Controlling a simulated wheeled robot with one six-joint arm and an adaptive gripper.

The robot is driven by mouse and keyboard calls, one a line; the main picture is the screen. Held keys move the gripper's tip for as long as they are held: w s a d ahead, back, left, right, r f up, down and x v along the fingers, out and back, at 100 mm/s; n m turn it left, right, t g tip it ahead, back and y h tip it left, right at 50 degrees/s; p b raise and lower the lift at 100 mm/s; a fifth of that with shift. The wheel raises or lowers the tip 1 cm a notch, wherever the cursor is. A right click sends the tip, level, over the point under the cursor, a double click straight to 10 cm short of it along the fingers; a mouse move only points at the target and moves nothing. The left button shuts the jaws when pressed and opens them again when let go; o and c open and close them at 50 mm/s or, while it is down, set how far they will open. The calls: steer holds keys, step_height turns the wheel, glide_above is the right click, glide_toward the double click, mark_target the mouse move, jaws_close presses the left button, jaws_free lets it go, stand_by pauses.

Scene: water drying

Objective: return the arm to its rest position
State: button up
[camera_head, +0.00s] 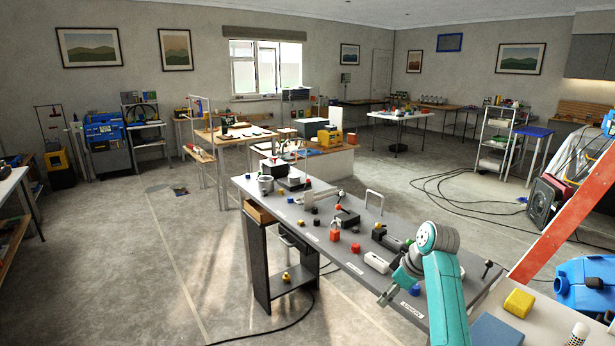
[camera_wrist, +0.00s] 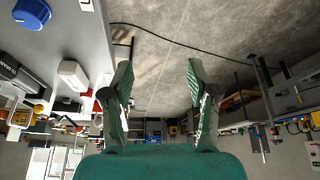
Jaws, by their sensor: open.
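My teal arm rises at the lower right of the head view, in front of the grey workbench (camera_head: 338,250). My gripper (camera_head: 384,299) is at the bench's near front edge, small and partly hidden by its own wrist in that view. In the wrist view my gripper (camera_wrist: 160,72) has its two fingers well apart, with nothing between them but bare floor behind. The wrist view looks upside down, with the bench surface at its upper left.
The bench carries small blocks, knobs, a white fixture (camera_head: 376,263) and a red padlock-like piece (camera_head: 335,232). At the right are a yellow block (camera_head: 519,302), a blue container (camera_head: 585,283) and an orange ladder rail (camera_head: 562,229). Open floor (camera_head: 160,270) lies left of the bench.

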steer(key=s+a+f+m+t, duration=0.1)
steer(key=s+f, duration=0.2)
steer(key=f, duration=0.4)
steer(key=s+a+f+m+t+h, duration=0.1)
steer(key=s+f, duration=0.3)
steer(key=f, duration=0.3)
steer(key=s+f+m+t, duration=0.1)
steer(key=s+f, duration=0.2)
steer(key=f, duration=0.4)
steer(key=s+a+f+m+t+h, duration=0.15)
steer(key=s+f, duration=0.25)
steer(key=s, duration=0.5)
steer(key=s+f+m+t, duration=0.1)
steer(key=s+f+m, duration=0.1)
steer(key=s+f, duration=0.5)
steer(key=s+r+m+t+h, duration=0.15)
steer(key=s+r, duration=0.25)
steer(key=s, duration=0.7)
steer(key=s+r+t, duration=0.2)
steer(key=s+r, duration=0.2)
steer(key=s, duration=0.8)
steer(key=s+r+m+t, duration=0.1)
steer(key=s+r+t, duration=0.1)
steer(key=s+r, duration=1.2)
step_height(320, 180, up, 3)
steer(key=shift+r+m+t, duration=0.1)
steer(key=shift+m+t, duration=0.2)
steer(key=shift+m, duration=0.1)
steer(key=shift+s, duration=0.1)
